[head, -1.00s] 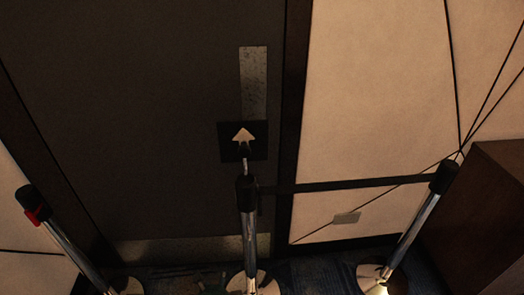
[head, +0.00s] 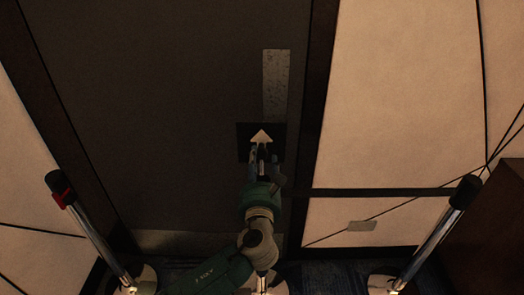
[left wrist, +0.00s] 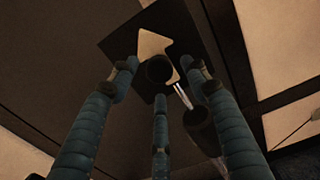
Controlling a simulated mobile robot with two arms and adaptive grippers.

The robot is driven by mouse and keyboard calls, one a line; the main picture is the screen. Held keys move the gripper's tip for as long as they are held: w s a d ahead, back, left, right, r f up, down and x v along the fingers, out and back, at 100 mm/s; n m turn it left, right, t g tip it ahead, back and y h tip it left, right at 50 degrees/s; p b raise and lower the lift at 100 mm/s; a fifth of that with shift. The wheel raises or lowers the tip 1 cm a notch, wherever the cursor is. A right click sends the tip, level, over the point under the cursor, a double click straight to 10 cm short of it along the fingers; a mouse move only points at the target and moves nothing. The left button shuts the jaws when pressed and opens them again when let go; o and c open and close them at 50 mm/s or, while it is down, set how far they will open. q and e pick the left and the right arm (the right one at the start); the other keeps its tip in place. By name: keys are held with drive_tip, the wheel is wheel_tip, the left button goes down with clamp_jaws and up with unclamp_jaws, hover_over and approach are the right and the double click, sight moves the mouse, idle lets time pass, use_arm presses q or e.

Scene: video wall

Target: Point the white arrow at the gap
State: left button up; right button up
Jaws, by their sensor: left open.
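The white arrow (head: 261,136) lies on a square black plate (head: 244,143) in the middle of the head view and points up in the picture, toward the dark door. My left gripper (head: 263,152) is just below the arrow and hides most of the middle post. In the left wrist view the arrow (left wrist: 151,43) shows beyond the spread fingers (left wrist: 160,68), with its tip to the upper left. The fingers are open around the arrow's lower part; I cannot tell whether they touch it. The gap, without a belt, is between the left post (head: 90,235) and the middle post.
A dark belt (head: 380,192) runs from the middle to the right post (head: 437,240). The dark door (head: 150,90) and beige wall (head: 400,100) stand behind. A brown cabinet (head: 495,235) is at the lower right.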

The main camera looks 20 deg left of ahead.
sight(261, 156)
use_arm(q)
drive_tip(key=shift+x, duration=2.25)
drive_tip(key=shift+c, duration=0.5)
drive_tip(key=shift+f, duration=0.1)
drive_tip(key=c, duration=1)
